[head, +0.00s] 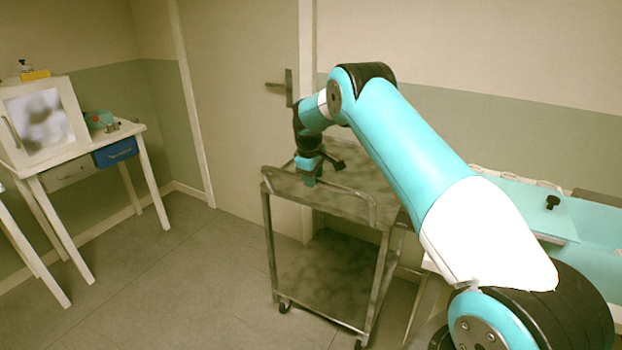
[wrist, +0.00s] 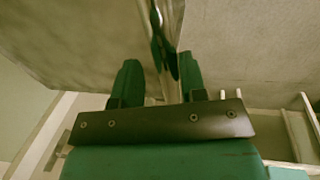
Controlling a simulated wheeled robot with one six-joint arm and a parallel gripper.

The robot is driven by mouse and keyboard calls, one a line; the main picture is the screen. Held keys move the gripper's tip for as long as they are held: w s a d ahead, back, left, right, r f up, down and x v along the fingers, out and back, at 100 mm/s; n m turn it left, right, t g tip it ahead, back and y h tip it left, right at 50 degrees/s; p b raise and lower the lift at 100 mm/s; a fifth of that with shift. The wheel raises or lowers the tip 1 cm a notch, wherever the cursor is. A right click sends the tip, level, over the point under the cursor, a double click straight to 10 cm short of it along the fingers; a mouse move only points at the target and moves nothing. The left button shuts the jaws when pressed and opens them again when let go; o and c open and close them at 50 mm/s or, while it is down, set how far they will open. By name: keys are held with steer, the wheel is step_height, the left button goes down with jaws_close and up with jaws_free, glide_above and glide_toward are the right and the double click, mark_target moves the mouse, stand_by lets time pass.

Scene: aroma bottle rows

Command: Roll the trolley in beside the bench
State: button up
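The trolley (head: 321,203) is a grey, worn metal cart with an upper tray, a lower shelf and small castors. It stands in the middle of the head view, in front of the door. A pale bench (head: 427,263) is at the right, close to the trolley's right side and partly hidden by my arm. My gripper (head: 309,181) points down at the trolley's near left rim. In the wrist view my gripper (wrist: 158,78) has its fingers apart, with a shiny metal rail (wrist: 168,50) of the trolley between them. A gap shows beside the left finger; contact at the right one is unclear.
A white table (head: 105,163) at the left carries a glass-fronted cabinet (head: 40,117) and small items. The door (head: 235,100) is behind the trolley. The floor (head: 185,270) between the left table and the trolley is clear.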

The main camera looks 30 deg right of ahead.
steer(key=shift+o, duration=0.5)
steer(key=shift+s+a, duration=0.1)
steer(key=shift+r, duration=0.3)
steer(key=b+v, duration=0.1)
steer(key=v, duration=1.5)
steer(key=shift+r+b, duration=0.3)
steer(key=shift+r, duration=0.05)
steer(key=shift+a, duration=0.1)
